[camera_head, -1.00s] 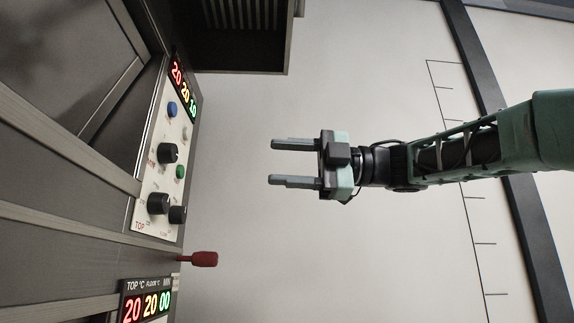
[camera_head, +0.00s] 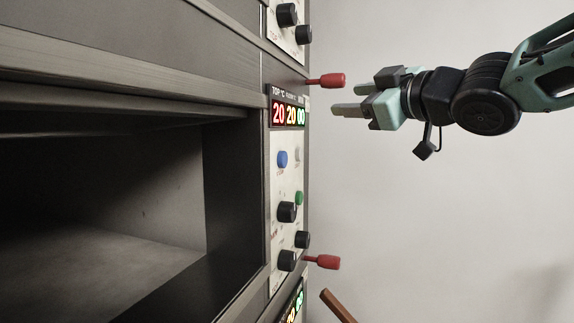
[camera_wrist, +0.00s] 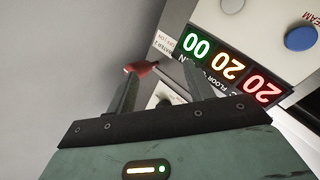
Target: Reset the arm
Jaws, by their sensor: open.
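My gripper (camera_head: 349,109) is in the upper right of the head view, reaching left toward the oven's control side. It is open, and nothing shows between its fingers. In the wrist view my gripper (camera_wrist: 160,85) points at the control panel, with its two fingers apart. A red-handled lever (camera_head: 328,80) sticks out of the oven just above and left of the fingers in the head view. Its red end (camera_wrist: 141,68) shows by the left finger in the wrist view. I cannot tell whether they touch.
The control panel (camera_head: 287,165) has a lit display (camera_head: 288,114), knobs and buttons. The oven chamber (camera_head: 110,200) at left is open and looks empty. A second red lever (camera_head: 325,262) and a brown wooden piece (camera_head: 338,306) are lower down. The pale wall side is clear.

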